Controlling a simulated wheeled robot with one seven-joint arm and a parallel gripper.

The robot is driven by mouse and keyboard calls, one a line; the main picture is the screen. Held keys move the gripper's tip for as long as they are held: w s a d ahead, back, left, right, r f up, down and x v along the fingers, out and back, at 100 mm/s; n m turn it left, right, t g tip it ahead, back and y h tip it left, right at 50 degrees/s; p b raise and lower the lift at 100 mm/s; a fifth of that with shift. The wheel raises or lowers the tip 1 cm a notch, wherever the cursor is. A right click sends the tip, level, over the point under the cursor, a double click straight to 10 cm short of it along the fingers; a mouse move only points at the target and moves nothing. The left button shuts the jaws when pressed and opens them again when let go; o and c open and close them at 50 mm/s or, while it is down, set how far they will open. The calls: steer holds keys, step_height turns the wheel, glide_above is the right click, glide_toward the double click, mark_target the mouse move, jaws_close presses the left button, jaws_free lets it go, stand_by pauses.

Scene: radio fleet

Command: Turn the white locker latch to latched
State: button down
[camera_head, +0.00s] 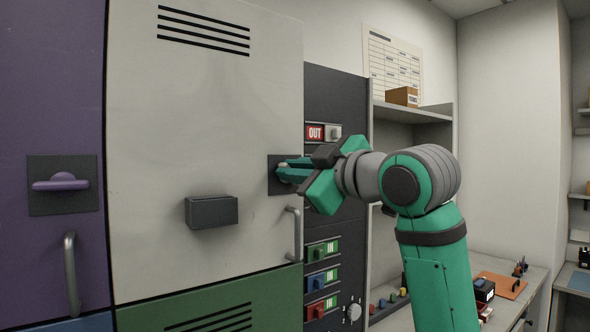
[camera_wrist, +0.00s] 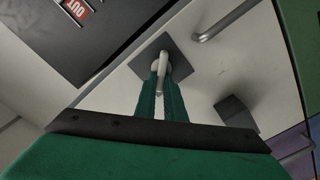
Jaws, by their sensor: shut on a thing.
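The white locker (camera_head: 190,130) has a closed door with a dark square latch plate (camera_head: 273,187) at its right edge. My gripper (camera_head: 284,171) reaches in from the right, its green fingers at that plate. In the wrist view my gripper (camera_wrist: 161,92) is shut on the white latch handle (camera_wrist: 162,62), with one finger on each side. There the handle lies lengthwise between the fingers. In the head view my fingers mostly hide the handle, so its exact angle is hard to tell.
A dark box (camera_head: 211,211) juts from the locker door, and a grey pull handle (camera_head: 294,234) is below the latch. A purple locker (camera_head: 60,120) with its own latch stands left. A dark panel with switches (camera_head: 338,100) is right of the latch, beside shelves.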

steer(key=n, duration=0.6)
steer(key=f+n, duration=0.1)
steer(key=n, duration=0.2)
steer(key=shift+s+a+f, duration=0.1)
steer(key=shift+s+a, duration=0.05)
steer(key=shift+n, duration=0.4)
steer(key=c, duration=1.8)
jaws_free()
steer(key=shift+c, duration=0.2)
steer(key=v, duration=1)
steer(key=shift+s+d, duration=0.25)
steer(key=shift+s, duration=0.05)
